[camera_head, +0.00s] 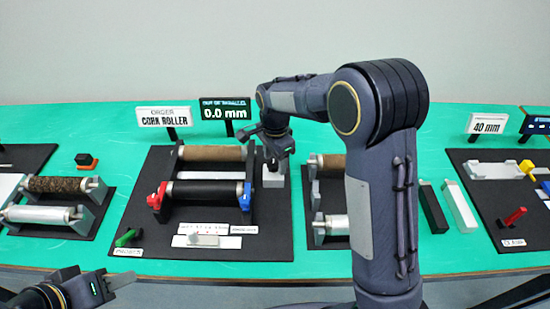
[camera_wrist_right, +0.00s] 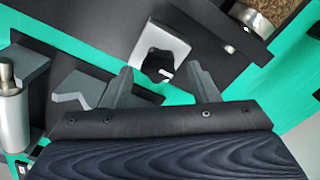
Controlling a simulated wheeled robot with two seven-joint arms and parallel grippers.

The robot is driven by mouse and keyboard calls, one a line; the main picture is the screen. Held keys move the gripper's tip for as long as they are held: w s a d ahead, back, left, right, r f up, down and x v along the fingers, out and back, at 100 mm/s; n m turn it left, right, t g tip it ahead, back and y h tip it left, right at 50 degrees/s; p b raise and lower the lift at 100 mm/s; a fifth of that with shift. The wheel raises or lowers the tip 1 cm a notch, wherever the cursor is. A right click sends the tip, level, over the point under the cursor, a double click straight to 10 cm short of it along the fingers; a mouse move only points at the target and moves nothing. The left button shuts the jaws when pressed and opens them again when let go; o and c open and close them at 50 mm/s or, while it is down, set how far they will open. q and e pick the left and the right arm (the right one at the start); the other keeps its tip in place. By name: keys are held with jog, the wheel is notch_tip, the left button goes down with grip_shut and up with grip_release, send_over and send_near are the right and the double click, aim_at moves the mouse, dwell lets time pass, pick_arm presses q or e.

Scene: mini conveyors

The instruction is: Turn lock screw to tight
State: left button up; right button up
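In the right wrist view, a black lobed knob (camera_wrist_right: 158,64), which looks like the lock screw, sits on a light grey block (camera_wrist_right: 163,40). My right gripper (camera_wrist_right: 159,70) is open, with one fingertip on each side of the knob and visible gaps between. Contact is not clear. In the head view my right gripper (camera_head: 277,146) points down just above the pale block (camera_head: 273,178), and hides the knob. My left gripper (camera_head: 112,284) is low at the left, away from the fixture, and its finger opening is unclear.
The black fixture board (camera_head: 150,227) carries a brown roller (camera_head: 212,153) and a black roller (camera_head: 205,190) with red and blue end pieces. A sign (camera_head: 225,109) reads 0.0 mm. Roller stands flank the board on both sides. My right forearm covers part of the right stand.

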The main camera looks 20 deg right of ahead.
aim_at(275, 163)
notch_tip(275, 163, up, 8)
jog(key=shift+f, duration=0.25)
jog(key=shift+r, duration=0.1)
dwell(0.4)
